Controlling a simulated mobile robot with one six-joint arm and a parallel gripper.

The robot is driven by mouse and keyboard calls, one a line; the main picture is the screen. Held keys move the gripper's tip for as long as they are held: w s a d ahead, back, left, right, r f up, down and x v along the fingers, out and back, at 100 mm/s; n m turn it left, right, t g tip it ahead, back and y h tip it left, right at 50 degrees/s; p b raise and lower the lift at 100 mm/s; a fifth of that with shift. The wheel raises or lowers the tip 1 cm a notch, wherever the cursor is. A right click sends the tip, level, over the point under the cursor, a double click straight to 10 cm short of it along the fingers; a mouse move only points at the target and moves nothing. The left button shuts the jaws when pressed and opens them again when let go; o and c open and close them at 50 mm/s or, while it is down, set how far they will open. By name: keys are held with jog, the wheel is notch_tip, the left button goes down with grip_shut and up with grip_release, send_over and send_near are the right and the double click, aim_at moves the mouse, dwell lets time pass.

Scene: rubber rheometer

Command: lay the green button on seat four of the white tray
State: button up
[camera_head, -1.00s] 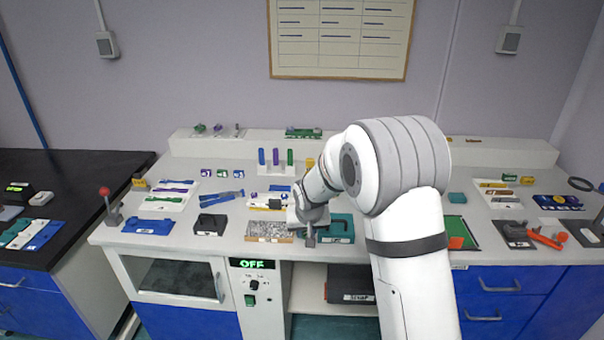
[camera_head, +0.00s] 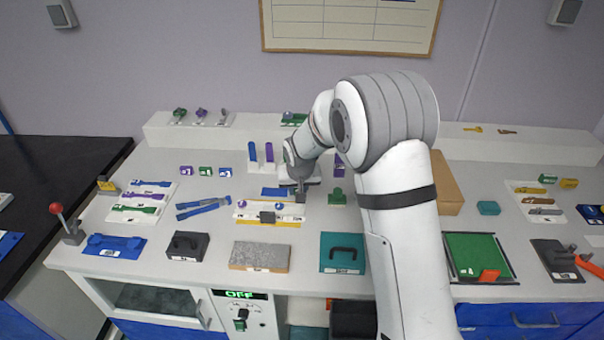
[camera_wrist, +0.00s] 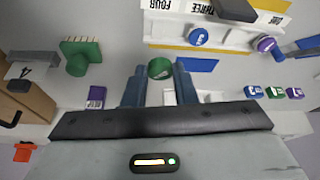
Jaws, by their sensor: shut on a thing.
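The green button (camera_wrist: 160,68) is between the two blue fingers of my gripper (camera_wrist: 159,84), which is shut on it. In the head view my gripper (camera_head: 300,193) is over the right end of the white tray (camera_head: 254,211), and the button is hidden there. The FOUR end has no button visible. The held button appears apart from the tray.
A dark block (camera_head: 267,217) stands at the tray's front. A green stand (camera_head: 337,196) is just right of my gripper. Blue tweezers (camera_head: 203,206) lie to the left. A grey speckled slab (camera_head: 260,256) and a teal box (camera_head: 342,254) are in front.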

aim_at(298, 209)
jog(key=shift+w, duration=0.2)
jog(key=shift+r, duration=0.1)
jog(key=shift+b, duration=0.35)
jog(key=shift+s+f+b, duration=0.15)
jog(key=shift+f+b, duration=0.4)
jog(key=shift+f, duration=0.1)
jog(key=shift+f+b, duration=1.8)
jog(key=shift+f, duration=0.3)
jog(key=shift+f+b, duration=0.7)
jog(key=shift+f, duration=0.1)
jog(key=o, duration=0.9)
jog(key=shift+o, duration=0.2)
